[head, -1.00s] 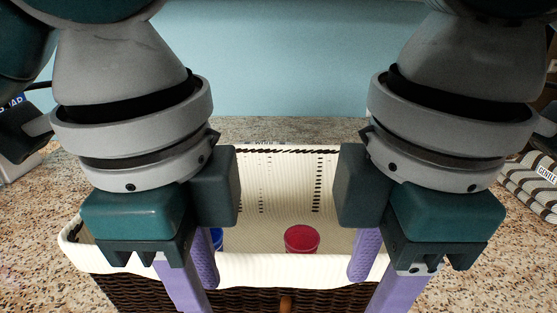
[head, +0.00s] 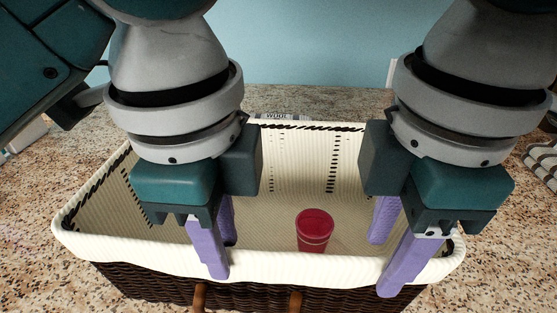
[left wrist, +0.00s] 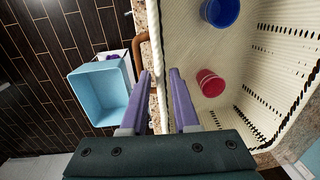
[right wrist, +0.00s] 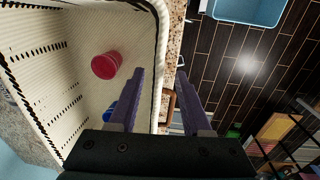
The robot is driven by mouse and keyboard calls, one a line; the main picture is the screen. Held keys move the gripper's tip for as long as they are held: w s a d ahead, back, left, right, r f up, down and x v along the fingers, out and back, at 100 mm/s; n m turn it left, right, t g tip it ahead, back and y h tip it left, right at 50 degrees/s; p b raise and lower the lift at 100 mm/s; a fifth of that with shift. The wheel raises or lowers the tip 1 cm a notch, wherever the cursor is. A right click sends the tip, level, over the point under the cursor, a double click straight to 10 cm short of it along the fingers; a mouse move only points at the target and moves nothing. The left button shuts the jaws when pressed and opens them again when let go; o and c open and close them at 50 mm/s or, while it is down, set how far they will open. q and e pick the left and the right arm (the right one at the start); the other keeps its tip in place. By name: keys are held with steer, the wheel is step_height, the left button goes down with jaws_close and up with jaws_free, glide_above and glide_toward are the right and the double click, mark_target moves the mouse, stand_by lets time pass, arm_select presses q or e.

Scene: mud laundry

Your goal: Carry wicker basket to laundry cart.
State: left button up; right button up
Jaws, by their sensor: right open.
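The wicker basket (head: 150,285), dark brown with a cream liner, stands upright on the granite counter. A red cup (head: 314,230) is inside it; a blue cup (left wrist: 220,10) inside shows in the left wrist view. My left gripper (head: 220,260) straddles the near rim left of the middle, one finger inside and one outside. My right gripper (head: 388,268) is open around the near rim toward the right corner. A light blue bin (left wrist: 100,97), possibly the laundry cart, stands below the counter.
The granite counter (head: 40,170) has free room left of the basket. A striped folded cloth (head: 543,165) lies at the right edge. The dark tiled floor (right wrist: 250,70) shows below the counter. The blue wall (head: 320,45) is behind.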

arm_select(q)
glide_above(238, 310)
step_height(238, 310, down, 9)
arm_select(e)
glide_above(357, 312)
step_height(357, 312, down, 7)
steer(key=shift+f, duration=0.1)
arm_select(q)
steer(key=shift+c, duration=0.3)
arm_select(e)
steer(key=shift+c, duration=0.3)
arm_select(q)
jaws_close()
arm_select(e)
steer(key=c, duration=0.4)
jaws_close()
arm_select(q)
steer(key=shift+r, duration=0.1)
